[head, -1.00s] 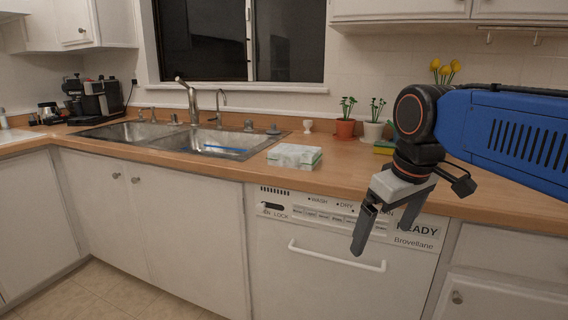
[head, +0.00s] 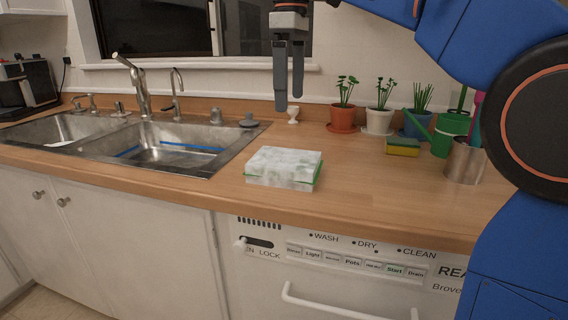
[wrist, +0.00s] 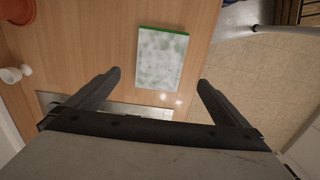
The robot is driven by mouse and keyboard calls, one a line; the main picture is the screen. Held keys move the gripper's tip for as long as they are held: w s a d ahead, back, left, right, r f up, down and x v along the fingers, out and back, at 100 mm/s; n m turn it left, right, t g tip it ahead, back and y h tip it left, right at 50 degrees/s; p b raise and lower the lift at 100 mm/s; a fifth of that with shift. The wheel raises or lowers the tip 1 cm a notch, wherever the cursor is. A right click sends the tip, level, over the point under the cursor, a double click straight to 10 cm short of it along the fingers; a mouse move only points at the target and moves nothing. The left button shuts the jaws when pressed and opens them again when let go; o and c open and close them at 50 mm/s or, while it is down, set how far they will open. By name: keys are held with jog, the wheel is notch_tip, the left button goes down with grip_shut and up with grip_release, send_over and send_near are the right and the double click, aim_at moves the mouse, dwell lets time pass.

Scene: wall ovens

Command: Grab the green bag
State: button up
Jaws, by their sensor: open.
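The green bag looks like a flat, block-shaped packet (head: 284,167) with a mottled white-green top and a green edge. It lies on the wooden counter near the front edge, right of the sink. My gripper (head: 288,106) points down above the counter, apart from the packet. In the wrist view the packet (wrist: 161,57) lies below, ahead of and between the spread fingers of my gripper (wrist: 160,76). The gripper is open and nothing is between its fingertips.
A double sink (head: 165,146) is at the left. A white egg-cup-like item (head: 293,115), potted plants (head: 342,117), a yellow-green sponge (head: 402,147), a green watering can (head: 449,134) and a metal cup (head: 465,162) stand at the back and right. Counter around the packet is clear.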

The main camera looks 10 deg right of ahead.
send_over(285, 160)
jog(key=d, duration=0.1)
notch_tip(285, 160, down, 12)
jog(key=shift+r, duration=0.1)
jog(key=shift+w+a+f, duration=0.1)
jog(key=shift+a+f, duration=0.05)
jog(key=shift+f, duration=0.75)
jog(key=shift+a+f, duration=0.2)
jog(key=shift+f, duration=0.65)
jog(key=shift+w+a+f, duration=0.1)
jog(key=shift+a+f, duration=0.05)
jog(key=shift+f, duration=0.75)
jog(key=c, duration=1.2)
jog(key=shift+o, duration=0.2)
jog(key=shift+r, duration=0.1)
